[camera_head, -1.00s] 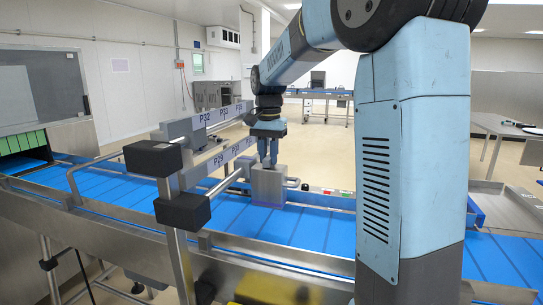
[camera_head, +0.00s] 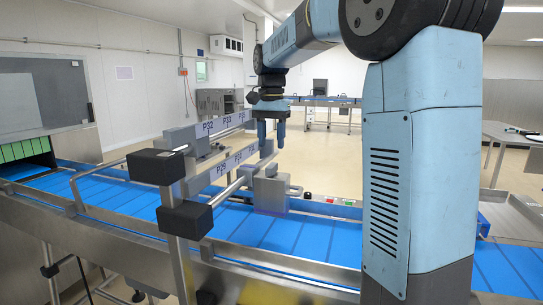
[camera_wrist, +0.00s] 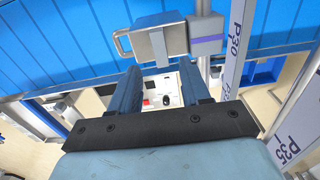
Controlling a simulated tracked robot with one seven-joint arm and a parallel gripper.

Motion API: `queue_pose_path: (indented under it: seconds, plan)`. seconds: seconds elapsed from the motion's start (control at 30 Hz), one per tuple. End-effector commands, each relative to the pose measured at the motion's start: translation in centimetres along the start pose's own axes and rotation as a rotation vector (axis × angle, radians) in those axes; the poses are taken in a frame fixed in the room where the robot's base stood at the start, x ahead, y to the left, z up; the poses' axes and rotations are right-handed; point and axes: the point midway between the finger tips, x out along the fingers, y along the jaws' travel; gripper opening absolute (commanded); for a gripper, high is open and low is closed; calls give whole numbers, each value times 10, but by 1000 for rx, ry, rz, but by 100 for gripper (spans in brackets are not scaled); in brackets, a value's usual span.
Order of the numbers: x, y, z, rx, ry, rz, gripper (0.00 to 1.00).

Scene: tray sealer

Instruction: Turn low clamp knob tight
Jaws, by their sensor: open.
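The low clamp is a grey block (camera_head: 271,193) with a bent side handle, on the lower numbered rail (camera_head: 238,158) over the blue belt. It also shows in the wrist view (camera_wrist: 160,42), just beyond my fingertips. A small upright piece (camera_head: 270,171) stands on its top; I cannot tell for certain that this is the knob or how tight it is. My gripper (camera_head: 271,143) hangs above the block, pointing down, fingers apart and empty. In the wrist view, the gripper (camera_wrist: 160,68) has a clear gap between its two blue fingers.
A second grey clamp (camera_head: 186,140) sits on the upper rail (camera_head: 225,124) to the left. Two black blocks, upper (camera_head: 156,166) and lower (camera_head: 185,219), are on the front post. A button panel (camera_head: 331,201) lies right of the low clamp. Air above the belt's right part is free.

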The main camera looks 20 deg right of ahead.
Motion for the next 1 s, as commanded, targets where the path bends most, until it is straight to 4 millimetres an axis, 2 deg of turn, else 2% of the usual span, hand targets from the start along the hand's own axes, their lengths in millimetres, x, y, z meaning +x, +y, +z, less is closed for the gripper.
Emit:
queue_pose_path:
  seconds: [0.03,0.2,0.4,0.83,1.0]
  plan:
    - [-11,0,0,0,2,-2,47]
    - [-39,0,0,0,2,-1,47]
    - [-58,0,0,0,0,0,47]
    - [-63,1,1,-1,0,0,47]
    - [-63,11,13,-31,20,-16,47]
